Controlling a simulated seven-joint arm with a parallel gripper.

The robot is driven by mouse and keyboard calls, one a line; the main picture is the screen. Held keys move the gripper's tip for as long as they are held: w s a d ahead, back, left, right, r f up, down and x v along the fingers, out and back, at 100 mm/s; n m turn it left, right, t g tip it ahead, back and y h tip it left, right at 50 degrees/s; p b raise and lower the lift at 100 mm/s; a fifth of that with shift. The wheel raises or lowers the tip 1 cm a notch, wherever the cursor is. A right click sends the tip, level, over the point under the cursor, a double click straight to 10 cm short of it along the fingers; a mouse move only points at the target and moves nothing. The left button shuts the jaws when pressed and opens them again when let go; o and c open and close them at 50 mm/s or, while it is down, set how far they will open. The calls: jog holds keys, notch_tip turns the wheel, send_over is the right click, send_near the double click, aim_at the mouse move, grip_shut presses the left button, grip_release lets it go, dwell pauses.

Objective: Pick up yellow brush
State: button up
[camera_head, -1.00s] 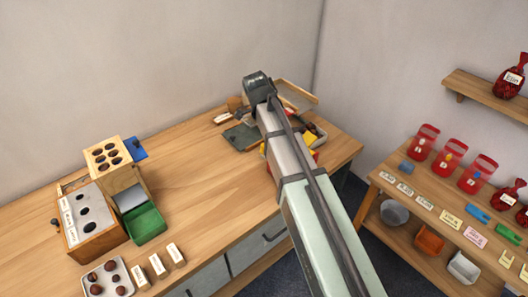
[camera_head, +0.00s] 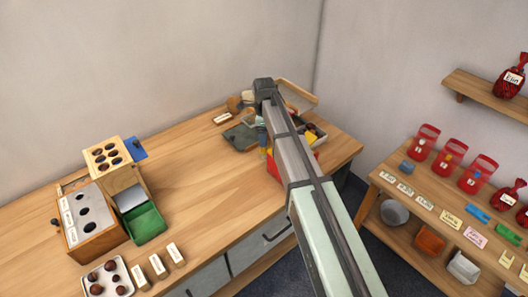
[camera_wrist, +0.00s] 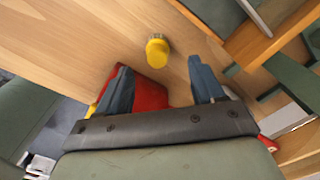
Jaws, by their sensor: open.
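A short yellow object with a bristle-like pale top, which looks like the yellow brush (camera_wrist: 157,52), stands on the wooden table in the wrist view. My gripper (camera_wrist: 159,64) is open, with one blue-grey finger on each side of the line to it. The brush lies just beyond the fingertips, roughly midway between them, and nothing is held. In the head view a small yellow patch (camera_head: 269,152) shows beside my arm. My arm hides most of that area.
A red box (camera_wrist: 150,94) lies close behind the brush, partly under my left finger in the wrist view. A wooden-edged tray (camera_wrist: 262,36) is at the right. The middle of the table is clear.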

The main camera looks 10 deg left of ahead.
aim_at(264, 150)
jog(key=shift+s+f, duration=0.2)
jog(key=shift+f, duration=2.8)
jog(key=shift+c, duration=0.2)
jog(key=c, duration=1.1)
